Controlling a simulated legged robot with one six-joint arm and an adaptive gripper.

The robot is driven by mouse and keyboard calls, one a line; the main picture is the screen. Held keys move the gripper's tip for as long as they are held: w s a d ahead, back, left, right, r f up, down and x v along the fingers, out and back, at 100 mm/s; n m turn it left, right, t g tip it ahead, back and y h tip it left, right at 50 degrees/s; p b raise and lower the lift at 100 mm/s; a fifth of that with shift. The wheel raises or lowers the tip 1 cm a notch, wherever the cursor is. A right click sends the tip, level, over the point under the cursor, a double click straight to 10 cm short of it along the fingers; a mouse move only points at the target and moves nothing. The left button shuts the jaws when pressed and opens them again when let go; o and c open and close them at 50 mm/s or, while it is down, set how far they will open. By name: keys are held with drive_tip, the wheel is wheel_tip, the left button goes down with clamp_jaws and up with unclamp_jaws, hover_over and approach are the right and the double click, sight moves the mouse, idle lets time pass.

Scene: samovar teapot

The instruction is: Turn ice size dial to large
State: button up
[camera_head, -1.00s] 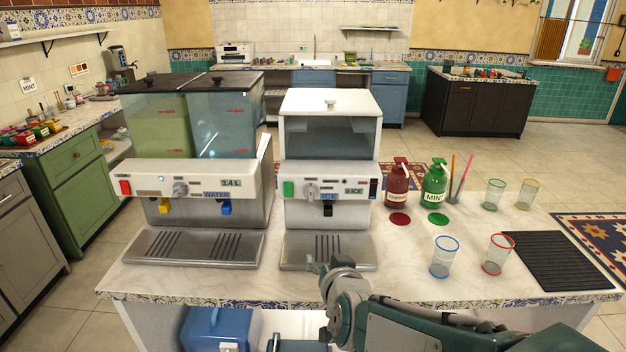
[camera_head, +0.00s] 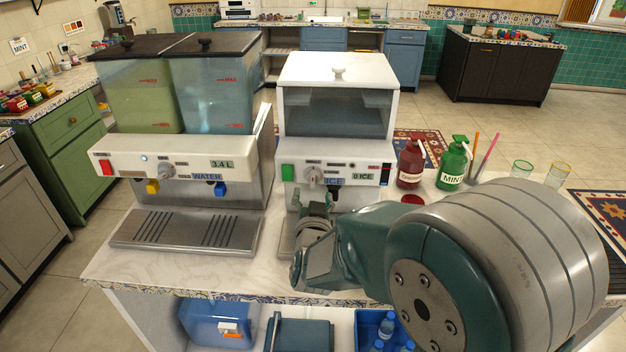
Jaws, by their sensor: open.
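The ice machine (camera_head: 337,92) is a white box with a dark window, standing on the counter in the head view. Its front panel carries a green button (camera_head: 288,173), a small grey dial (camera_head: 313,176), an ICE label and a "0 ICE" display. The dial's setting is too small to read. My gripper (camera_head: 315,207) is open and empty, just in front of and below the dial. I cannot tell whether it touches the panel. My arm hides much of the lower front and the drip tray of the ice machine.
The water dispenser (camera_head: 180,110) stands close on the left with its own dial (camera_head: 168,171). A red bottle (camera_head: 410,165) and a green mint bottle (camera_head: 453,163) stand right of the ice machine, with glasses (camera_head: 557,175) beyond. My arm covers the counter's right front.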

sight(313, 182)
drive_tip(key=w, duration=0.5)
drive_tip(key=shift+w, duration=0.25)
clamp_jaws()
